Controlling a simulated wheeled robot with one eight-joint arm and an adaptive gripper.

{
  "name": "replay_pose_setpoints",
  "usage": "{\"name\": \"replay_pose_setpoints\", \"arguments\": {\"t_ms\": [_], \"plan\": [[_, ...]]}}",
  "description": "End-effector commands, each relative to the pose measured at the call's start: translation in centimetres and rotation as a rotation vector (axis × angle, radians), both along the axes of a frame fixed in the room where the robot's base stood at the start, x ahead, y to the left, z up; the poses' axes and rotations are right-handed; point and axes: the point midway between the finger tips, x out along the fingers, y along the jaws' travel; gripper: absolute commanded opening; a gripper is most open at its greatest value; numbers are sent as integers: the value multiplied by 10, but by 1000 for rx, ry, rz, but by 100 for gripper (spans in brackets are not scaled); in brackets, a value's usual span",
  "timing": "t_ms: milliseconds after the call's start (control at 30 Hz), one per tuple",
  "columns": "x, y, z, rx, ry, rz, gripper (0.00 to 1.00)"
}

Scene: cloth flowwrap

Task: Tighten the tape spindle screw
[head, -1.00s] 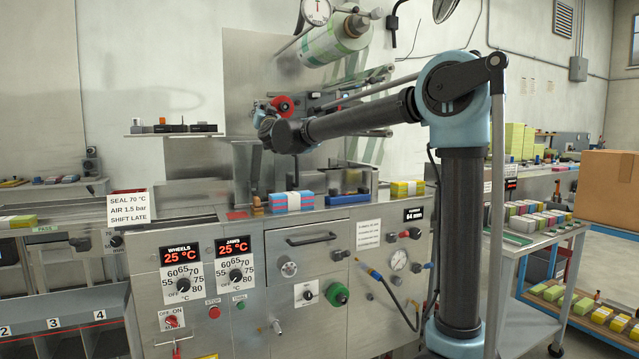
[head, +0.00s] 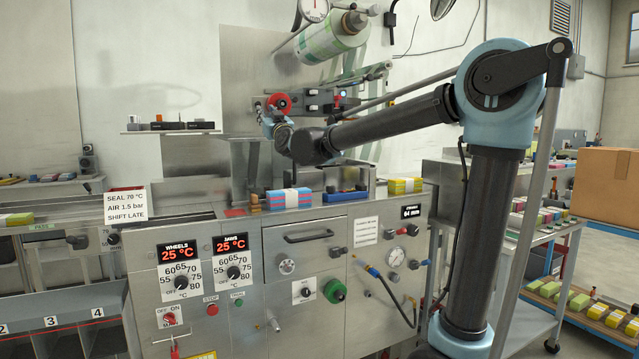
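A red reel (head: 279,103) sits on the upright steel plate of the machine, below the large film roll; I take it to be the tape reel. Its spindle screw is too small or hidden to make out. My arm reaches from the right across the front of the machine. Its blue and dark wrist is just below and left of the red reel and overlaps its lower edge in the picture. My gripper (head: 268,108) is at the far end by the reel. Its fingers are not clear, so I cannot tell whether they touch anything.
The film roll (head: 332,40) hangs above. A small shelf (head: 170,132) with dark items is at left. A pink-blue pack (head: 289,199) and a blue tool (head: 346,195) lie on the machine top.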

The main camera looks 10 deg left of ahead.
Motion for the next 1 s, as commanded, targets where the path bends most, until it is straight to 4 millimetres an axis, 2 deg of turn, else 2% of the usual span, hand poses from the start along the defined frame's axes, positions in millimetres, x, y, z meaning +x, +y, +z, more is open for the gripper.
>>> {"name": "replay_pose_setpoints", "arguments": {"t_ms": [600,1000], "plan": [[-77,-52,-38,2,1,1,26],[-67,-94,-88,-119,136,26,26]]}}
